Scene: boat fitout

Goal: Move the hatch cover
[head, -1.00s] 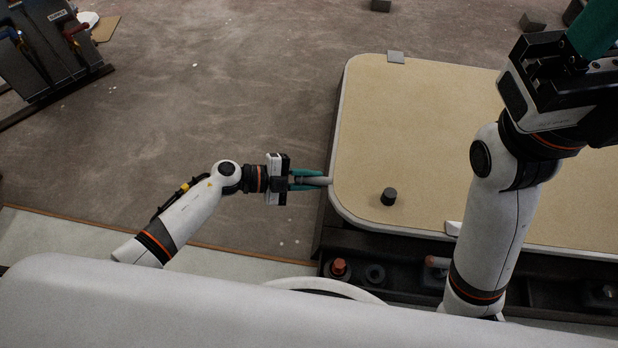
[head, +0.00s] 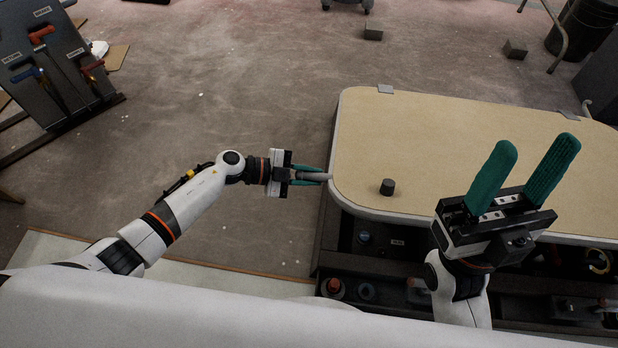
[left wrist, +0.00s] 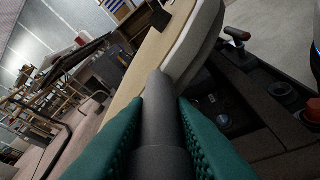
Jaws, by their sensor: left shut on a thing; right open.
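The hatch cover (head: 460,135) is a large tan panel with a rounded white rim, lying over a dark frame. A grey handle (head: 318,177) sticks out from its left edge. My left gripper (head: 308,176) is shut on this handle. In the left wrist view the handle (left wrist: 162,125) lies between the teal fingers, and the cover's pale rim (left wrist: 193,45) is just beyond. My right gripper (head: 532,160) is open and empty, with its teal fingers pointing up above the front right part of the cover. It hides some of the panel.
A dark knob (head: 387,187) stands on the cover's near left area. The dark frame (head: 345,262) below holds several fittings, including a red-capped one (head: 333,287). The floor (head: 230,100) left of the cover is mostly clear.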

